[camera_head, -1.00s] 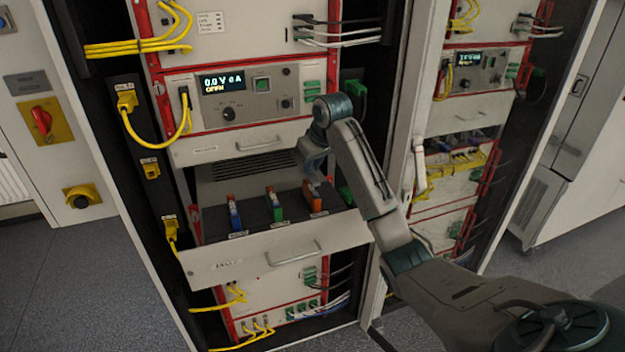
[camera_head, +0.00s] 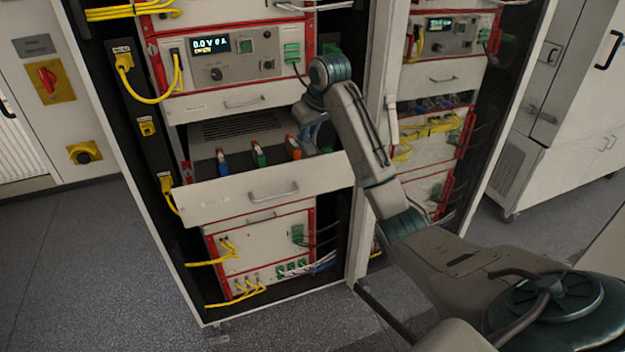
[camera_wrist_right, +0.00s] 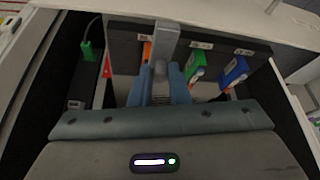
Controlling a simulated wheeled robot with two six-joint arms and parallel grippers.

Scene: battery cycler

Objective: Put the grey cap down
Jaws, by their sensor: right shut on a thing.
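My right gripper (camera_head: 308,130) is at the right end of the open drawer (camera_head: 262,196), low over its inside. In the right wrist view its blue fingers (camera_wrist_right: 165,82) are shut on a grey cap (camera_wrist_right: 165,44), a plain grey block that sticks out beyond the fingertips. Its far end lies over the dark holder in the picture; I cannot tell whether it touches. In the head view the cap is mostly hidden by the gripper. My left gripper is not in view.
In the drawer stand a blue piece (camera_head: 222,163), a green piece (camera_head: 258,154) and an orange piece (camera_head: 293,147), the orange one closest to my gripper. A white cabinet post (camera_head: 372,150) stands right of the drawer. Yellow cables (camera_head: 150,92) hang at the left.

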